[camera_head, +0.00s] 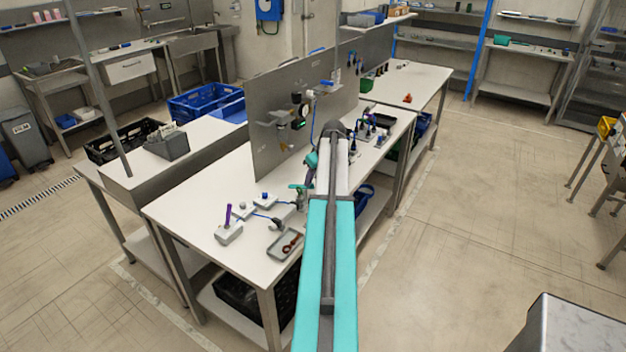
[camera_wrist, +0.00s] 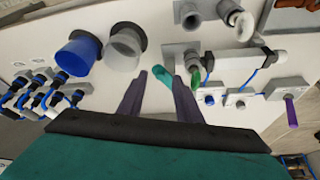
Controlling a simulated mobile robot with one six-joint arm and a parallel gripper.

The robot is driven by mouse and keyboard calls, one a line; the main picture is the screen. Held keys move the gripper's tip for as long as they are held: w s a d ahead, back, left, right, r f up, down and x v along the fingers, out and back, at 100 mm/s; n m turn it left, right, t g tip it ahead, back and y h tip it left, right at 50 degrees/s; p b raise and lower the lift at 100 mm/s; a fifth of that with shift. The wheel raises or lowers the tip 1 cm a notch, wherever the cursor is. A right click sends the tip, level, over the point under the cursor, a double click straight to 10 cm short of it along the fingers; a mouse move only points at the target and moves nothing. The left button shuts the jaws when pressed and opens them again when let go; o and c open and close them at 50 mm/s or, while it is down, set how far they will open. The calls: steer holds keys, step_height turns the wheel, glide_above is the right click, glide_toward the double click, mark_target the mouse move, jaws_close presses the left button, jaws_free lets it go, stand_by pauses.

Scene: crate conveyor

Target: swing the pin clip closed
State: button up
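A teal rod-like part (camera_wrist: 163,76), which may be the pin clip's lever, shows near a grey fixture (camera_wrist: 180,54) in the wrist view. A green part (camera_wrist: 208,66) stands just right of it on the fixture. I cannot tell the clip's exact position. My gripper (camera_wrist: 160,82) is open, its two dark purple fingers apart, with the teal part's end showing between their tips. I cannot tell whether they touch. In the head view, a green part (camera_head: 299,187) shows on the white bench (camera_head: 180,213) beside my gripper, which my arm partly hides.
A blue cup (camera_wrist: 78,54) and a grey cup (camera_wrist: 125,46) are left of the fixture in the wrist view. Small grey blocks with blue cables lie to the right, including one with a purple pin (camera_wrist: 291,110). A grey panel (camera_head: 262,122) stands behind the bench work area.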

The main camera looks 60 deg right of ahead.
steer(key=shift+x, duration=0.9)
jaws_close()
